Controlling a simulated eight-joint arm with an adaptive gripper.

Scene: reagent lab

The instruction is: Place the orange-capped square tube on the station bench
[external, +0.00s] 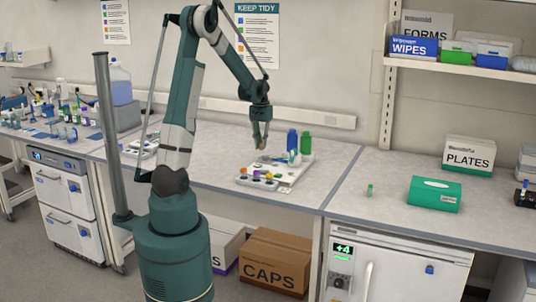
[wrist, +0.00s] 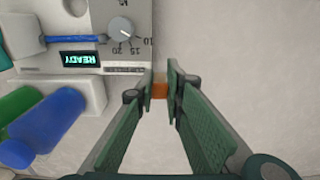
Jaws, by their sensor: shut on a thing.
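My gripper (external: 261,145) hangs above the middle bench, just over the left rear part of the white instrument station. In the wrist view its green fingers (wrist: 160,82) are shut on a small orange piece, which looks like the cap of the orange-capped square tube (wrist: 160,90). The rest of the tube is hidden or too small to make out. The station bench (external: 330,165) is the pale grey worktop below. Bare pale surface lies beyond and to the right of the fingertips in the wrist view.
The station (external: 296,178) has a dial and a READY display (wrist: 80,59). A blue bottle (external: 292,140) and a green bottle (external: 305,143) stand at its back. A rack with coloured caps (external: 258,178) sits at its front. Bench to the left (external: 215,160) is clear.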

